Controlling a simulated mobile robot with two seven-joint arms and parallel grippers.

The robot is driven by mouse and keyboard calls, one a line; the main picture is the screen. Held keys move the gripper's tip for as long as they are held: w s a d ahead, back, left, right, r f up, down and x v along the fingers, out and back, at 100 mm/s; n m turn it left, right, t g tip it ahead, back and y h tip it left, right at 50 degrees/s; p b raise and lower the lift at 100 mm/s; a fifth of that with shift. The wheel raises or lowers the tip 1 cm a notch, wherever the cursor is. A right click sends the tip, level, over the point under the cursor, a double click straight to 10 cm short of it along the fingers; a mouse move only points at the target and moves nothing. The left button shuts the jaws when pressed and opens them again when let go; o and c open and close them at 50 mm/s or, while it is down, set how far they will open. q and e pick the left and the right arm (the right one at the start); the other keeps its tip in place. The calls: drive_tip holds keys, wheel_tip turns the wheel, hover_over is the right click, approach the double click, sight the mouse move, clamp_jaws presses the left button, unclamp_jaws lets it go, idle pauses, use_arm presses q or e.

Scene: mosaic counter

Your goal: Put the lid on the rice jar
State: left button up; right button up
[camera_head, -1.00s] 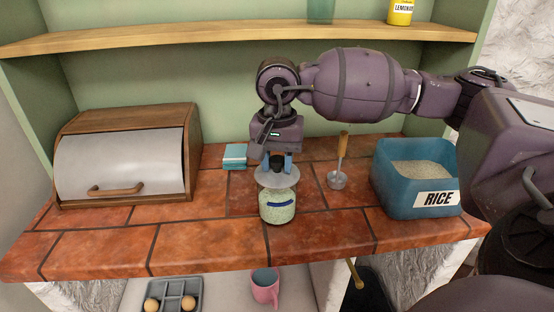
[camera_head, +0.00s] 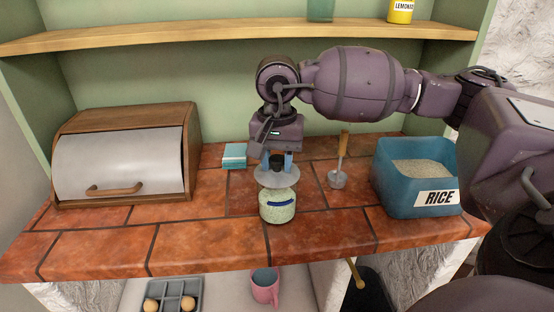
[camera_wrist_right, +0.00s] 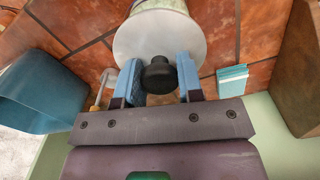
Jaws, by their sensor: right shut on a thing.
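The rice jar (camera_head: 278,209) is a small round jar with pale green-white contents and a dark blue label, upright near the counter's front edge. The lid (camera_head: 264,180) is a pale grey disc with a black knob. My right gripper (camera_head: 276,163) is shut on the lid's knob, with its blue fingers on both sides of it. The lid is over the jar's top, slightly to the back in the head view; I cannot tell whether they touch. In the right wrist view the lid (camera_wrist_right: 130,45) hides most of the jar (camera_wrist_right: 160,5). My left gripper is not in view.
A blue rice bin (camera_head: 391,190) stands right, with a wooden-handled scoop (camera_head: 338,178) beside it. A blue-white box (camera_head: 234,156) lies behind the lid. A wooden bread box (camera_head: 120,160) stands left. A shelf (camera_head: 200,38) runs above. The front-left counter is clear.

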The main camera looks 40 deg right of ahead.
drive_tip(key=shift+f, duration=0.2)
idle(0.3)
drive_tip(key=shift+f, duration=0.2)
idle(0.5)
drive_tip(key=shift+f+b, duration=0.1)
drive_tip(key=shift+b, duration=0.25)
drive_tip(key=o, duration=1.6)
